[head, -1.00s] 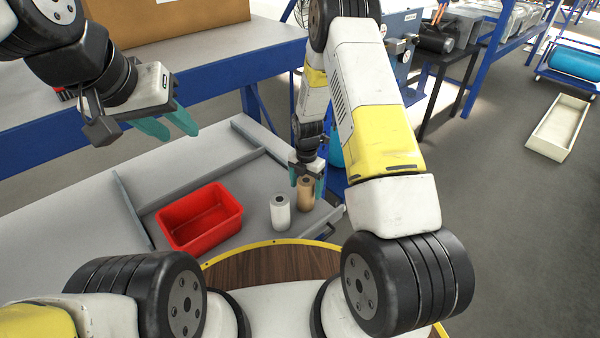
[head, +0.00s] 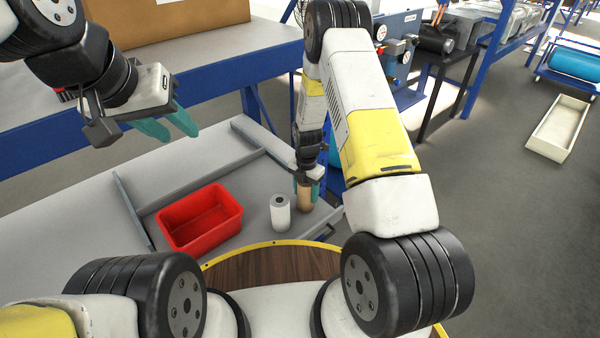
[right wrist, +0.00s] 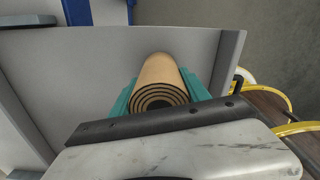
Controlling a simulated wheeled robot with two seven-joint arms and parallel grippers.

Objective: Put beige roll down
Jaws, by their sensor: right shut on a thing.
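The beige roll (head: 305,199) stands upright at the right end of the grey worktop, just right of the white roll. My right gripper (head: 307,187) is above it with its green fingers shut around its sides. In the right wrist view the beige roll (right wrist: 160,85) sits between the two green fingers (right wrist: 162,95), its spiral end facing the camera. Whether its base touches the worktop is hard to tell. My left gripper (head: 168,128) is open and empty, high over the worktop's far left side.
The white roll (head: 280,212) stands close left of the beige roll. A red bin (head: 201,218) sits further left. Low grey walls (head: 130,205) divide the grey worktop (head: 185,165). The worktop's raised right edge (head: 328,224) is close to the beige roll.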

